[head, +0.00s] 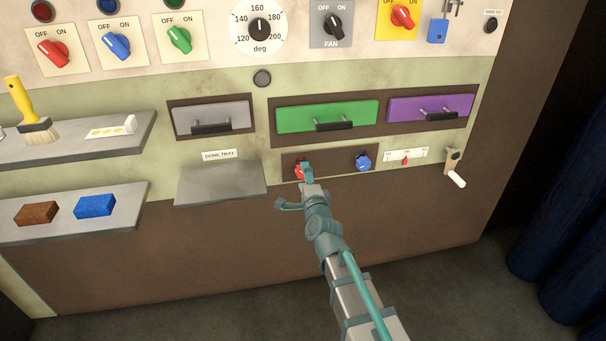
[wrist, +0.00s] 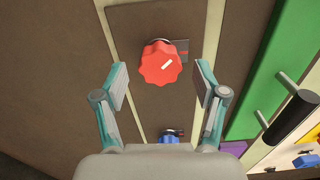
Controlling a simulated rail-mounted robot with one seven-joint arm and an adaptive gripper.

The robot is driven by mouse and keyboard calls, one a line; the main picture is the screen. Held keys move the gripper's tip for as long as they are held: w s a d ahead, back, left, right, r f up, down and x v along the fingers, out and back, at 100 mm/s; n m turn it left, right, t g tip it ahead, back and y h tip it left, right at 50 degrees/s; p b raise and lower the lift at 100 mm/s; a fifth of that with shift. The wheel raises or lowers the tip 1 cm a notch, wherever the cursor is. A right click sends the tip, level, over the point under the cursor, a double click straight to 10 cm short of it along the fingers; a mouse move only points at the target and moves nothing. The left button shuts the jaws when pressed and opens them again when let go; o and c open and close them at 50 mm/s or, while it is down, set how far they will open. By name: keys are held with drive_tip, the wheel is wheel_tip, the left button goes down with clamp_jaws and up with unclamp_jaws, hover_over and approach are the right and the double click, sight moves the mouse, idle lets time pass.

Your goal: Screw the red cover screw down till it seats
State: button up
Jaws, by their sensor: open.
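The red cover screw (wrist: 160,64) is a lobed red knob with a white mark, on a brown plate (wrist: 150,20) in the wrist view. In the head view the red screw (head: 299,173) shows at the plate's left end, partly hidden by my gripper. My gripper (wrist: 161,76) is open, with one finger to each side of the screw and gaps between the fingers and the knob. In the head view my gripper (head: 300,188) is at the screw. I cannot tell how far the screw stands out from the plate.
A blue screw (head: 362,161) sits on the same plate to the right. Above are a green drawer (head: 290,120) and a purple drawer (head: 400,106) with black handles. A done tray (head: 220,184) juts out at left. A crank (head: 453,168) is at right.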

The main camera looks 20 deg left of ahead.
drive_tip(key=v, duration=0.9)
drive_tip(key=shift+s, duration=0.1)
